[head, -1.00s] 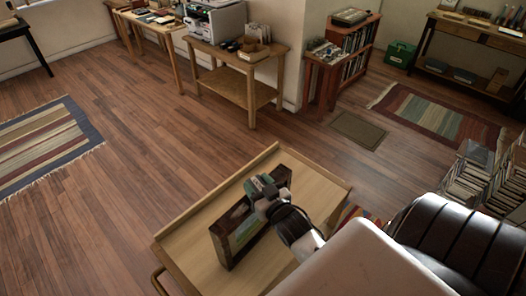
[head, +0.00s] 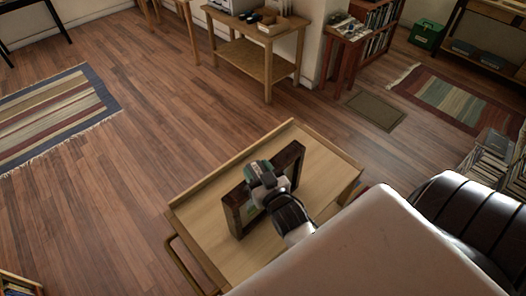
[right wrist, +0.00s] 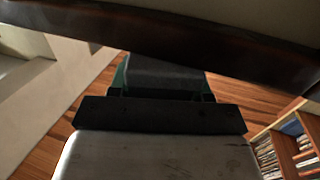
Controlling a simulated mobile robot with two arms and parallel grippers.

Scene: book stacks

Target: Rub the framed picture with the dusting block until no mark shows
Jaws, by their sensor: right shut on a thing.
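The framed picture (head: 291,157) has a thick dark brown frame and stands tilted on a light wooden cart top. My right gripper (head: 262,178) is in front of it and covers much of its face, so I cannot tell whether marks show. The gripper is shut on the dusting block (head: 257,167), which shows green. In the right wrist view the block (right wrist: 165,76) is dark grey with green sides, just beyond the dark fingers, and the frame (right wrist: 180,42) crosses above it. Contact with the picture cannot be made out. My left gripper is out of view.
The cart top (head: 325,170) has a raised rim and bare room to the right of the picture. A black rounded seat (head: 465,215) stands at the right. A side table (head: 265,60) and a bookcase (head: 375,30) stand beyond open wooden floor.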

